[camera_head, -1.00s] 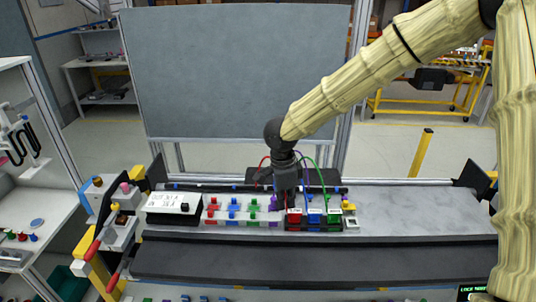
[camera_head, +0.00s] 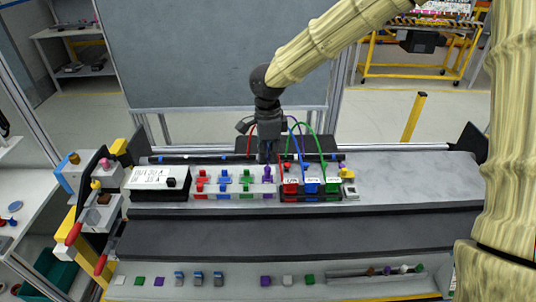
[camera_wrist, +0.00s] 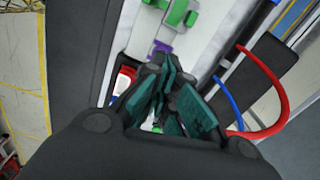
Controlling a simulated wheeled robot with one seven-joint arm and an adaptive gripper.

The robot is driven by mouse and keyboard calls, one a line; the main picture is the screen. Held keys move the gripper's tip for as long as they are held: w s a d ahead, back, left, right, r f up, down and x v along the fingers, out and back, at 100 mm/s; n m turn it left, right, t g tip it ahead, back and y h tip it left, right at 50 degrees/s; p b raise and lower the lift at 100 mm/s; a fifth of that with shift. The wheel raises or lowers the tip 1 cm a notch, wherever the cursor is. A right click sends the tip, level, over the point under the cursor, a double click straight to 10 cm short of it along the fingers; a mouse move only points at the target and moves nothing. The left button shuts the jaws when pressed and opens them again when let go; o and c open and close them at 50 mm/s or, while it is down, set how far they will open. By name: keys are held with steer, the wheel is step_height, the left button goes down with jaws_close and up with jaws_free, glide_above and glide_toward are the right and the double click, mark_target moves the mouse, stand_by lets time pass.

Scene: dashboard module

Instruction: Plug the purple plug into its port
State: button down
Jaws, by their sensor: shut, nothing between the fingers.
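The purple plug (camera_head: 267,172) stands at the right end of a row of colored plugs on the grey dashboard panel. A purple patch also shows just beyond my fingertips in the wrist view (camera_wrist: 160,48). My gripper (camera_head: 267,157) points down directly above or behind the purple plug in the head view. In the wrist view my gripper (camera_wrist: 165,88) has its teal-padded fingers close together, with nothing held. I cannot tell whether the fingertips touch the plug. The purple port is not clearly visible, and how deep the plug sits cannot be seen.
A black-framed module with red (camera_head: 290,187), blue (camera_head: 312,186) and green (camera_head: 333,186) blocks stands right of the plug. Colored cables arch behind it. A white box (camera_head: 157,180) stands at the left. The panel's right side is clear.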

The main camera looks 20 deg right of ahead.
steer(key=shift+f+b, duration=0.45)
steer(key=shift+f, duration=0.4)
steer(key=shift+f, duration=0.35)
steer(key=shift+r, duration=0.1)
steer(key=shift+r+p, duration=1.5)
steer(key=shift+p, duration=0.55)
